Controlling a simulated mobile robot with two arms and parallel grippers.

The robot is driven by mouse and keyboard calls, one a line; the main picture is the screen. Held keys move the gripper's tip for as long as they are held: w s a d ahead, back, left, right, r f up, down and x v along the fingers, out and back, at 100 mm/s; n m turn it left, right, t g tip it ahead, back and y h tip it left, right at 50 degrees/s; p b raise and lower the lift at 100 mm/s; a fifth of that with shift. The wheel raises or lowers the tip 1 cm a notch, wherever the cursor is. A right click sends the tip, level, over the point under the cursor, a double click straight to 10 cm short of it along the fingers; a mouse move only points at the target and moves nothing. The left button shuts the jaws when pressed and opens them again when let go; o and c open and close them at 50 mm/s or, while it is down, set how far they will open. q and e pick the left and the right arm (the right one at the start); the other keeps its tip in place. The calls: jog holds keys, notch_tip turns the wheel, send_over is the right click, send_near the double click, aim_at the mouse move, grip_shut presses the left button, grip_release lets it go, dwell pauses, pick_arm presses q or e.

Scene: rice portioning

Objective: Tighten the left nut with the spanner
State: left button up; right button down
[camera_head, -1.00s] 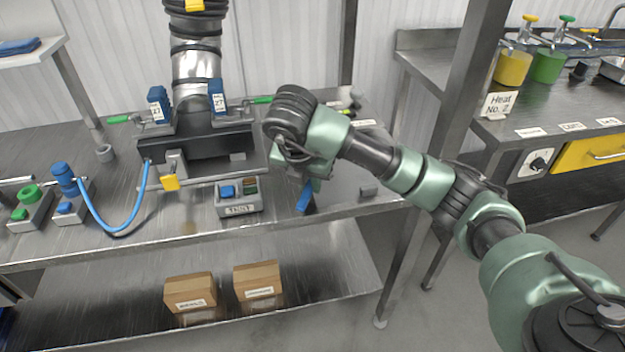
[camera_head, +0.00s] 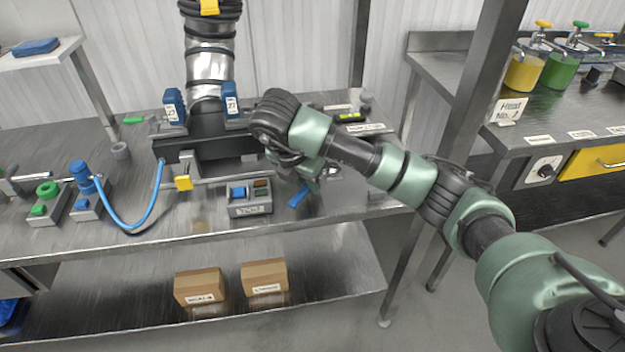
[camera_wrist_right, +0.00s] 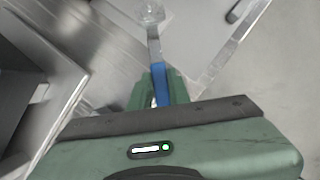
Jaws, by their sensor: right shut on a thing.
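My right gripper (camera_head: 312,182) is over the bench, to the right of the dark clamp bar. In the right wrist view the gripper (camera_wrist_right: 160,88) is shut on the blue handle of the spanner (camera_wrist_right: 154,45), whose metal shaft and rounded head extend away from the fingers. In the head view a blue end of the spanner (camera_head: 299,196) shows below the gripper. The dark bar (camera_head: 195,148) lies under a silver pipe and carries two upright blue blocks (camera_head: 174,106). I cannot make out the left nut. My left gripper is not in view.
A control box (camera_head: 250,208) with blue and brown buttons sits at the bench front. A blue hose (camera_head: 130,225) loops at the left. A yellow tab (camera_head: 184,183) sticks forward below the bar. Two cardboard boxes (camera_head: 200,287) stand on the lower shelf.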

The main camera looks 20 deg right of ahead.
jog(key=shift+w+r, duration=0.1)
jog(key=shift+w, duration=0.05)
jog(key=shift+s+d+n+t+y+b, duration=0.25)
jog(key=shift+s+d+n+b, duration=0.3)
jog(key=shift+n, duration=0.25)
jog(key=shift+s+d+n+t+y+b, duration=0.15)
jog(key=shift+s+d+n+t+b, duration=0.15)
jog(key=shift+s+n, duration=0.4)
jog(key=shift+s+d+n, duration=0.15)
jog(key=shift+d+n, duration=0.05)
jog(key=shift+n, duration=0.2)
jog(key=shift+r+p, duration=0.45)
jog(key=shift+r, duration=0.75)
notch_tip(320, 180, up, 4)
jog(key=shift+f+p, duration=0.15)
jog(key=shift+p, duration=0.75)
dwell(0.5)
